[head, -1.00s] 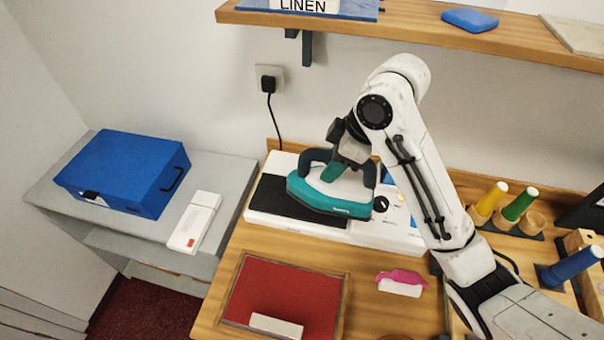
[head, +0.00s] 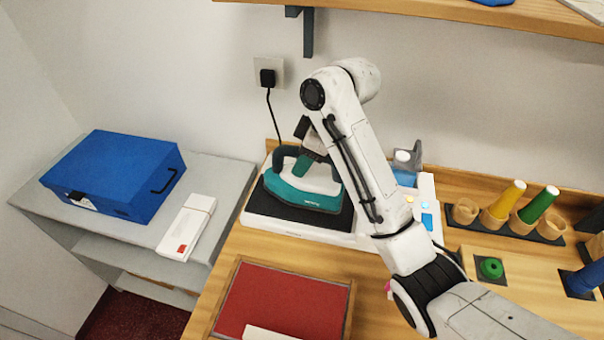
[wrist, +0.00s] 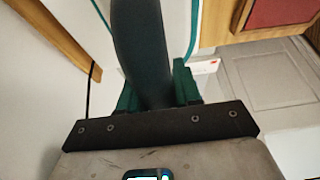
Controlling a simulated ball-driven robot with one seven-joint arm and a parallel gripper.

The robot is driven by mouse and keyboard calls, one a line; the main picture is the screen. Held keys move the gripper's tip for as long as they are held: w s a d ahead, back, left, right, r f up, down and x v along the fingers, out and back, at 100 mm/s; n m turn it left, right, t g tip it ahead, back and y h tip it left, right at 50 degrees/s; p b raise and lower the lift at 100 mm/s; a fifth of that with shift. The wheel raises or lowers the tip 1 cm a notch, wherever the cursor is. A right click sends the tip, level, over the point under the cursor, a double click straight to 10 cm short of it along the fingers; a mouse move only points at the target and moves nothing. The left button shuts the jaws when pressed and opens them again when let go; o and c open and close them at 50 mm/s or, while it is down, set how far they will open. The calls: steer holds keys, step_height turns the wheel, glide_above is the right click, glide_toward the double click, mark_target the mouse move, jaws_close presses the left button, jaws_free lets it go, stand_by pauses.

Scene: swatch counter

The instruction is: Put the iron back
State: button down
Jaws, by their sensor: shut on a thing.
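The iron (head: 312,198), teal and white with a dark handle, is over the black pad (head: 262,203) of a white station against the back wall. It looks level and very low; I cannot tell whether its sole touches the pad. My gripper (head: 302,166) is shut on its handle from above. In the wrist view the dark handle (wrist: 140,45) runs between the teal fingers of my gripper (wrist: 157,88). My arm hides part of the station's right end.
A blue case (head: 115,175) and a white box (head: 187,228) stand on the grey shelf at left. A red mat (head: 285,300) in a wooden frame lies in front. Coloured cones (head: 540,205) in wooden cups stand at right. A shelf (head: 440,10) overhangs the back.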

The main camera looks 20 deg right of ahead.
steer(key=shift+w+a+f, duration=0.1)
steer(key=shift+w+f, duration=0.1)
steer(key=shift+w, duration=0.05)
steer(key=shift+f+p, duration=0.3)
steer(key=shift+f, duration=1.2)
steer(key=c, duration=1.2)
jaws_free()
steer(key=shift+f, duration=0.25)
steer(key=shift+c, duration=0.2)
steer(key=o, duration=0.5)
steer(key=shift+c, duration=0.2)
steer(key=shift+r, duration=0.1)
steer(key=shift+p+v, duration=0.75)
steer(key=shift+v, duration=3.1)
